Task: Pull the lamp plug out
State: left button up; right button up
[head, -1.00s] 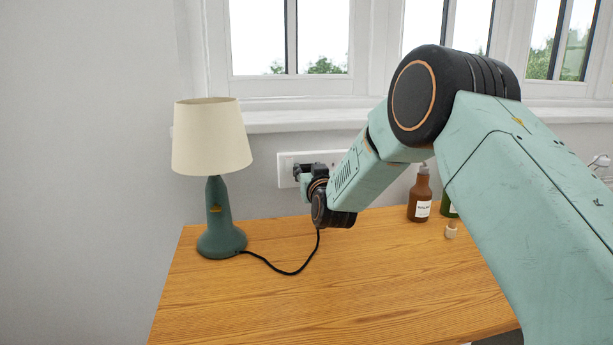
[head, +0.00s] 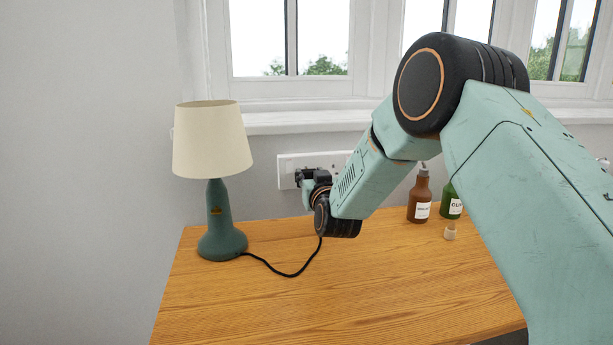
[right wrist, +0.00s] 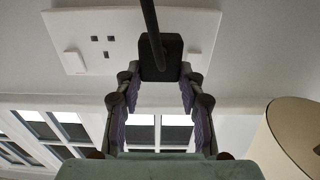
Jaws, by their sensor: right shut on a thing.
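The lamp (head: 214,180), with a cream shade and a green base, stands upright at the left of the desk. Its black cord (head: 285,274) runs across the desk and up behind my right forearm. My right gripper (head: 304,177) is in front of the white socket plate (head: 286,162). In the right wrist view, my right gripper (right wrist: 160,78) is shut on the black lamp plug (right wrist: 160,48), with a finger on each side. The socket plate (right wrist: 80,45) lies behind the plug. Whether the prongs are clear of the socket is hidden. My left gripper is not in view.
A brown bottle (head: 420,198), a green bottle (head: 451,202) and a small pale stopper (head: 450,232) stand right of my forearm. The wooden desk (head: 230,305) is clear in front. The window sill (head: 300,122) runs above the socket plate.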

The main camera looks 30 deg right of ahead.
aim_at(311, 174)
jog(key=shift+p+v, duration=0.55)
jog(key=shift+v, duration=1.15)
